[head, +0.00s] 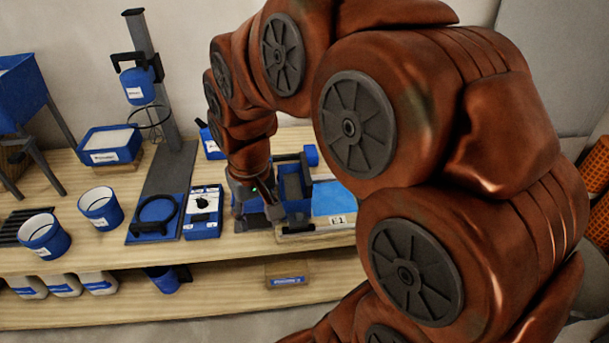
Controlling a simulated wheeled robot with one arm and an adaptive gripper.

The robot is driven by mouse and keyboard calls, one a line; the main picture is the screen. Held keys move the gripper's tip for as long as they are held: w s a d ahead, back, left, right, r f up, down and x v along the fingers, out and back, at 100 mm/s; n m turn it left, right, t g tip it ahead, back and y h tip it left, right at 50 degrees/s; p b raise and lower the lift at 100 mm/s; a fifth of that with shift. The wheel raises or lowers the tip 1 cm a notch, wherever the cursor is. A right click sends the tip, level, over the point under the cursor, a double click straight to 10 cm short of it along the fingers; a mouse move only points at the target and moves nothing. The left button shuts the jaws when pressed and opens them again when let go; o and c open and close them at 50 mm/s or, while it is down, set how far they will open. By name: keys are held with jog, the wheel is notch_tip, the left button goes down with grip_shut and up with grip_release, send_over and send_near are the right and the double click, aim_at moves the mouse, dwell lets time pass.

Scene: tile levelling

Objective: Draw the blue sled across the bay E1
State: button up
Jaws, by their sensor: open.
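The bay E1 (334,221) is at the right end of the workbench, marked by a small "E1" label on its front edge. A bright blue surface (333,198) shows behind that label. A blue frame with a dark opening (291,183), which looks like the sled, stands at the left of the bay. My gripper (258,222) points down at the left front of this frame, with its fingers apart. I cannot tell whether the fingers touch the frame. My arm hides the right side of the bay.
A blue control box (203,212) stands close left of my gripper. Further left are a mixer stand (160,90), blue buckets (100,208) and a blue tray (110,146). A lower shelf (215,288) holds containers. Orange mesh (597,170) is at the far right.

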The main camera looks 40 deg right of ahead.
jog(key=w+d+f+m+t+b, duration=0.2)
jog(key=w+d+f+b, duration=0.25)
jog(key=w+d, duration=0.55)
jog(key=m+t+h+b, duration=0.1)
jog(key=m+h+b, duration=0.1)
jog(key=m+b, duration=0.1)
send_near(306, 169)
jog(key=shift+w+f, duration=0.3)
jog(key=shift+f, duration=0.35)
jog(key=shift+f+h, duration=0.1)
jog(key=shift+h, duration=0.2)
jog(key=shift+x, duration=3.75)
jog(key=shift+c, duration=0.4)
grip_shut()
